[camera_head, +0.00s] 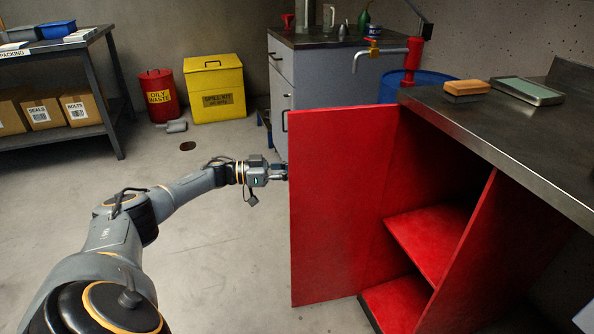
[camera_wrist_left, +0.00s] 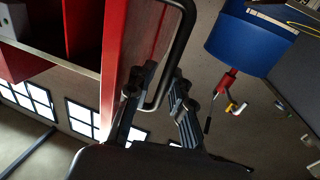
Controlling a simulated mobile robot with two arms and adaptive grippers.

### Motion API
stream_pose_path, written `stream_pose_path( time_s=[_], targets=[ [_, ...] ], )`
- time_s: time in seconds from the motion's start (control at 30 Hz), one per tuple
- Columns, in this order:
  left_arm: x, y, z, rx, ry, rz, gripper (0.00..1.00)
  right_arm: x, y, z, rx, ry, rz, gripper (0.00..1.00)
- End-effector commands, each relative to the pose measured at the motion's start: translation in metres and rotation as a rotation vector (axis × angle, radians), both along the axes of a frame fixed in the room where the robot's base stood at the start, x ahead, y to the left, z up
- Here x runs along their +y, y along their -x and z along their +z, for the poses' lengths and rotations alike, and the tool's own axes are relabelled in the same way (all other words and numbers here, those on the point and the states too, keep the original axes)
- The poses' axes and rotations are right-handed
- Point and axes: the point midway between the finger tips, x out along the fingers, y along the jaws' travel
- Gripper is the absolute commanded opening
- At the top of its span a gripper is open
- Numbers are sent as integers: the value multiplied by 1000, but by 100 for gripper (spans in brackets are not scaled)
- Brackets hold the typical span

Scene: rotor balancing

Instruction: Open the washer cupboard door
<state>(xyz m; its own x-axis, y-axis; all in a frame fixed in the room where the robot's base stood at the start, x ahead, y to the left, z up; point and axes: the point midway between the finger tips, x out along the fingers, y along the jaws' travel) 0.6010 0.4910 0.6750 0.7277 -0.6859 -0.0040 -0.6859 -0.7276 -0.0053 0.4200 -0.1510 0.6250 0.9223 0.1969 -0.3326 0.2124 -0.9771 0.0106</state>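The red washer cupboard door (camera_head: 335,210) stands swung wide open in the head view, showing the red shelves (camera_head: 432,240) inside. My left gripper (camera_head: 283,172) is at the door's free left edge, partly hidden behind it. In the left wrist view, the dark bar handle (camera_wrist_left: 181,45) stands off the door (camera_wrist_left: 113,50). My left gripper's fingers (camera_wrist_left: 160,105) are spread apart on either side of the handle's bar, with a gap visible between them. Whether a finger touches the bar is not clear. My right gripper is not in view.
A metal worktop (camera_head: 500,130) above the cupboard holds an orange-brown sponge block (camera_head: 466,88) and a shallow tray (camera_head: 527,91). A blue barrel (camera_wrist_left: 245,40) stands beyond the door. A grey cabinet (camera_head: 335,85) stands behind.

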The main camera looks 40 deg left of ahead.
Motion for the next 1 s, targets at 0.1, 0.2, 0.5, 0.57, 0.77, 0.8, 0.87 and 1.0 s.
stream_pose_path(
  time_s=[0.1,0.2,0.5,0.57,0.77,0.8,0.87,1.0],
  targets=[
    [-1,0,1,-1,1,-2,20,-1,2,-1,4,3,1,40],
    [3,4,0,-1,1,-2,20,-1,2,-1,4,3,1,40],
    [42,45,-1,4,-1,2,20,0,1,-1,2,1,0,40],
    [51,54,0,2,-1,3,20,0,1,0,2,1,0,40],
    [75,79,0,1,-1,5,20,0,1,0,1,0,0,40],
    [78,82,0,0,0,3,20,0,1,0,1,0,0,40],
    [81,86,0,0,0,4,20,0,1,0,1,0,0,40],
    [84,90,0,-1,1,2,20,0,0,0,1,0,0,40]
  ],
)
